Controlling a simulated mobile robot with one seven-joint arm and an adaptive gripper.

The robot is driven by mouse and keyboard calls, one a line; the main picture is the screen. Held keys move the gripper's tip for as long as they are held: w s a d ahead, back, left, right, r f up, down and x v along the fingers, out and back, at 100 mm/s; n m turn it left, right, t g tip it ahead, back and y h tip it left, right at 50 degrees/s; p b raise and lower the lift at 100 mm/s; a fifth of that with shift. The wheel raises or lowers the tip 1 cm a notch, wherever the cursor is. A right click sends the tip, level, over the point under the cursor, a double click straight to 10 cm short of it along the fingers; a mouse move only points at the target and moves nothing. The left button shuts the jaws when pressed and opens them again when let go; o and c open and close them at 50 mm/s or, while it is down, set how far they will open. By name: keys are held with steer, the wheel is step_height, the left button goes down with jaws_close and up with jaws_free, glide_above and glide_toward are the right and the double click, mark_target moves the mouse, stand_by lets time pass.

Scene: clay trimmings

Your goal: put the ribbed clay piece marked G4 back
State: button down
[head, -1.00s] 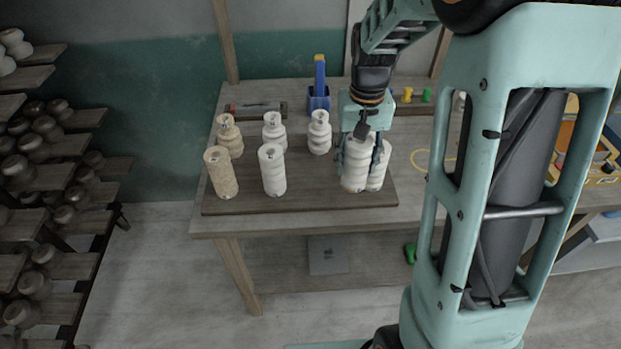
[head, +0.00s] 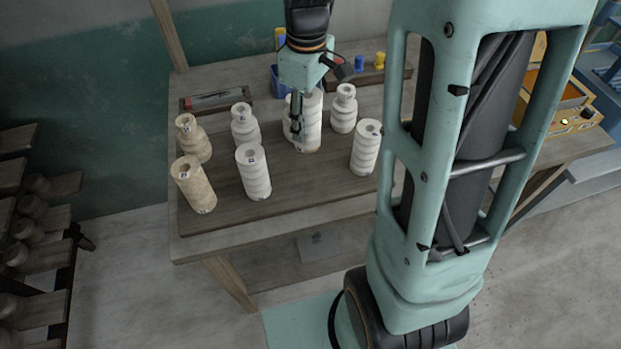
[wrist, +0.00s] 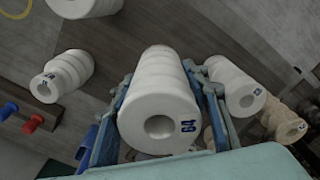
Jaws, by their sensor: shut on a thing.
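The ribbed white clay piece marked G4 (wrist: 160,105) is in my gripper (wrist: 158,78), with a finger on each side of it. Its round hollow end and blue mark face the wrist camera. In the head view, my gripper (head: 300,128) points down and holds the upright white piece (head: 312,125) over the dark board (head: 305,185). It stands between a ribbed white piece (head: 253,172) at front left and another (head: 366,147) at right. I cannot tell whether its base touches the board. One finger is mostly hidden in the head view.
A stepped white piece (head: 343,108) is close behind right. Another white piece (head: 245,125) and two tan ones (head: 193,140) (head: 194,185) stand left. A tool tray (head: 215,100) and blue holder (head: 280,80) lie at the back. The board's front middle is bare.

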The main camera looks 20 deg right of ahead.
mark_target(307, 121)
steer(key=n, duration=0.2)
steer(key=s+n, duration=0.1)
steer(key=n+b, duration=0.1)
steer(key=n, duration=0.1)
steer(key=shift+s+r+n, duration=0.25)
steer(key=shift+s+n, duration=0.05)
steer(key=shift+s, duration=0.1)
steer(key=f+n, duration=0.1)
steer(key=f, duration=0.2)
steer(key=s+f+n, duration=0.1)
steer(key=f+n, duration=0.1)
steer(key=f, duration=0.1)
steer(key=f+n+b, duration=0.1)
steer(key=f, duration=0.2)
steer(key=shift+s+f+n, duration=0.2)
steer(key=shift+f+n, duration=0.1)
steer(key=shift+f, duration=0.1)
steer(key=c, duration=1.1)
jaws_free()
step_height(307, 121, up, 12)
